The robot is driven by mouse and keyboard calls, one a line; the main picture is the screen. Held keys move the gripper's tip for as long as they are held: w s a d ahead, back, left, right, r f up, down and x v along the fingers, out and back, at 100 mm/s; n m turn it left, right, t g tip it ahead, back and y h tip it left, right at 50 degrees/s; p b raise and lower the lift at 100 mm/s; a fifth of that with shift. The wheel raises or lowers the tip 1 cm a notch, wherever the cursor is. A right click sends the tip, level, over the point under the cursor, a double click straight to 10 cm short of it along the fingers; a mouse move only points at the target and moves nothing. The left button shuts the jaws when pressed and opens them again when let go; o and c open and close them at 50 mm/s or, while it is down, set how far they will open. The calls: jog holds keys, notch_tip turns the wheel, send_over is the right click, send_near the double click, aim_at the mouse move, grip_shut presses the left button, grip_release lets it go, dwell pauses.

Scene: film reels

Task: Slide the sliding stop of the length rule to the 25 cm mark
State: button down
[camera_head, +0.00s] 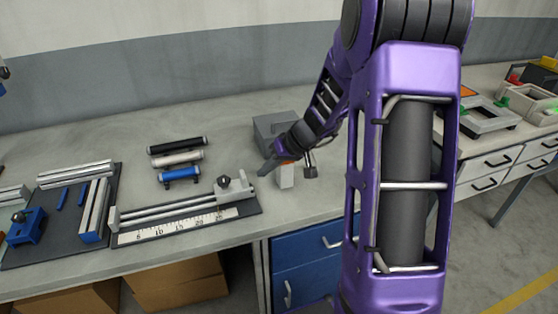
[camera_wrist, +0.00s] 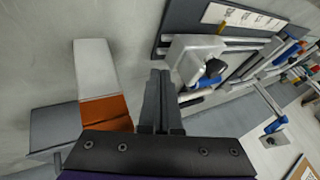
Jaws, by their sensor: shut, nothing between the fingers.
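The length rule (camera_head: 180,225) lies on a dark base on the bench, with two metal rails above a white printed scale. Its sliding stop (camera_head: 236,190), a pale metal block with a black knob, sits near the right end of the rails, to the right of the 25 mark. In the wrist view the stop (camera_wrist: 185,50) and its knob are just right of my fingertips. My gripper (camera_head: 263,171) is shut and empty, beyond the rule's right end and close to the stop. In the wrist view my gripper (camera_wrist: 160,75) shows a narrow gap from the stop; contact cannot be told.
A pale block (camera_wrist: 95,65) with an orange band stands left of my fingers, by a grey box (camera_head: 272,127). Black, white and blue rollers (camera_head: 180,175) lie behind the rule. A dark board (camera_head: 50,250) with a blue clamp is at left.

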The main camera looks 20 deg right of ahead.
aim_at(254, 195)
jog(key=shift+a+r, duration=0.15)
jog(key=shift+a, duration=1.3)
jog(key=shift+a+f+b, duration=0.2)
jog(key=shift+a+b, duration=0.1)
jog(key=shift+b, duration=0.4)
jog(key=shift+s+a+r+b, duration=0.1)
jog(key=shift+a+r+b, duration=0.05)
jog(key=shift+a+b, duration=0.2)
jog(key=shift+d, duration=0.15)
